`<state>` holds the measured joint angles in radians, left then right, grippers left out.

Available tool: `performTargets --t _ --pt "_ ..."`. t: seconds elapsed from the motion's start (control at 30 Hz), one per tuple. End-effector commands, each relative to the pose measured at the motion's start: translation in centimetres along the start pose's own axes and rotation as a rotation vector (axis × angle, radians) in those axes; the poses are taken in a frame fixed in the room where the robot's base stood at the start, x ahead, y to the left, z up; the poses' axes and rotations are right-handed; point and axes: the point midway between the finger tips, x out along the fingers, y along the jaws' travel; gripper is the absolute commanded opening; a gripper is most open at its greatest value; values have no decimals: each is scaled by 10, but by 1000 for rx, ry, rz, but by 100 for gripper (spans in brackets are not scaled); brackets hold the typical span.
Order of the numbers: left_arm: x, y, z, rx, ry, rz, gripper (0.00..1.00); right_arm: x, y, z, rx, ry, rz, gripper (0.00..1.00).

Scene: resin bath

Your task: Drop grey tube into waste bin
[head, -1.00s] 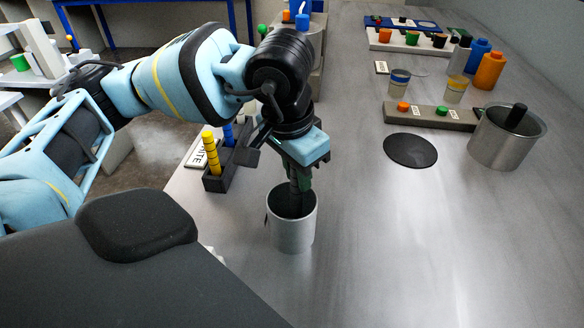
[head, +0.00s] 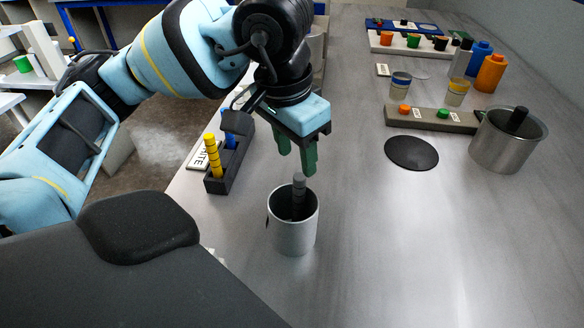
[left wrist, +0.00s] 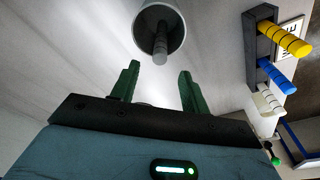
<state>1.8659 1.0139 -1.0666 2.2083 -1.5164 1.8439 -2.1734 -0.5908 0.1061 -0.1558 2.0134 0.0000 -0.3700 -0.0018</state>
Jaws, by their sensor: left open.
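The grey tube (head: 299,190) stands upright, slightly tilted, inside a silvery metal cup (head: 293,236) near the front of the table. Its upper end sticks out above the rim. I take the cup to be the waste bin; no label on it can be read. The tube (left wrist: 160,45) and cup (left wrist: 143,22) also show in the left wrist view, ahead of the fingers. My left gripper (head: 297,160) is open and empty, its green fingertips just above the tube's top and apart from it. The gripper (left wrist: 158,85) also shows in the left wrist view. My right gripper is not in view.
A dark rack (head: 232,165) with yellow and blue tubes stands left of the cup, beside a white label. A black disc (head: 411,152), a grey block with coloured buttons (head: 430,118) and a steel pot (head: 500,150) lie to the right. The front right table is clear.

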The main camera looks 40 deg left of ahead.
Motion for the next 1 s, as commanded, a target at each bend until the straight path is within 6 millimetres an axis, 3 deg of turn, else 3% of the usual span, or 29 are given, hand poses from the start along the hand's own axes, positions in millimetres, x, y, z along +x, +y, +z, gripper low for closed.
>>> performTargets --t 0.23,1.0 --pt "-20 0 0 0 1 0 46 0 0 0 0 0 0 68" --pt "-21 0 0 0 0 0 46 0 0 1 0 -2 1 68"
